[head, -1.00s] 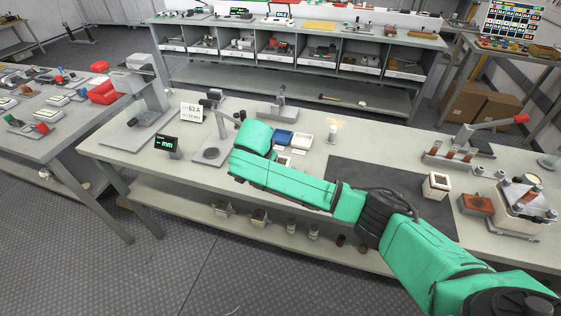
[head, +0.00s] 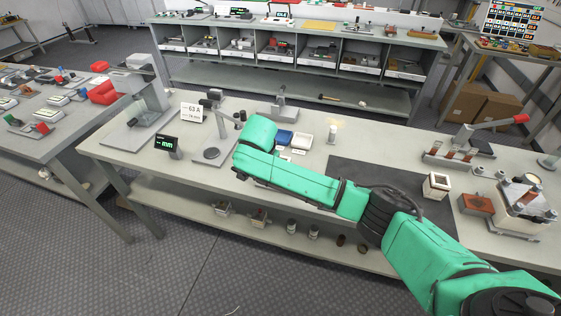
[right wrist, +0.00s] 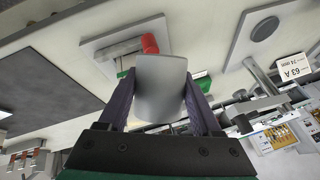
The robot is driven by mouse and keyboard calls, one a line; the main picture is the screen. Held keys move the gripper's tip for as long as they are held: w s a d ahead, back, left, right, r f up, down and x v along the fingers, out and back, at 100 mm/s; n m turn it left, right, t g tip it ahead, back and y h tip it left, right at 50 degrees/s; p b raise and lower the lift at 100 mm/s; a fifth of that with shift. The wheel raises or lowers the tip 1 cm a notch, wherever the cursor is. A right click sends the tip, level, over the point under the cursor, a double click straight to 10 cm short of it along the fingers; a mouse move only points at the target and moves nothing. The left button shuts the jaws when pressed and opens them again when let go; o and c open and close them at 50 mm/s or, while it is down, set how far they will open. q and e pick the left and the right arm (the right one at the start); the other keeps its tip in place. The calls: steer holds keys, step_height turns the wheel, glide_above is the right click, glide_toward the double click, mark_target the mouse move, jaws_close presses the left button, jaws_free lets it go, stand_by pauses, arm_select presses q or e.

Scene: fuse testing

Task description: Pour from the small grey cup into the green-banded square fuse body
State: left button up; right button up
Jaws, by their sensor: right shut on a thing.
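The small grey cup (right wrist: 161,88) is in the right wrist view, between the fingers of my right gripper (right wrist: 163,100). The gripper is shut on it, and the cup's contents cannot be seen. In the head view my right arm's green links hide this gripper and the cup. A pale square body (head: 437,185) with a dark opening stands on the dark mat's right part; I cannot make out a green band on it. A little green shows behind the cup in the right wrist view, too covered to identify. My left gripper is not in view.
The dark mat (head: 378,178) is mostly bare.

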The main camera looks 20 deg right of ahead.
steer(key=shift+r+g+y, duration=0.3)
steer(key=shift+r+y, duration=0.05)
steer(key=shift+y, duration=0.25)
stand_by(0.8)
steer(key=shift+f+y, duration=0.25)
steer(key=shift+y, duration=0.25)
steer(key=shift+f+m+g, duration=0.1)
steer(key=shift+m+g, duration=0.2)
steer(key=shift+g, duration=0.1)
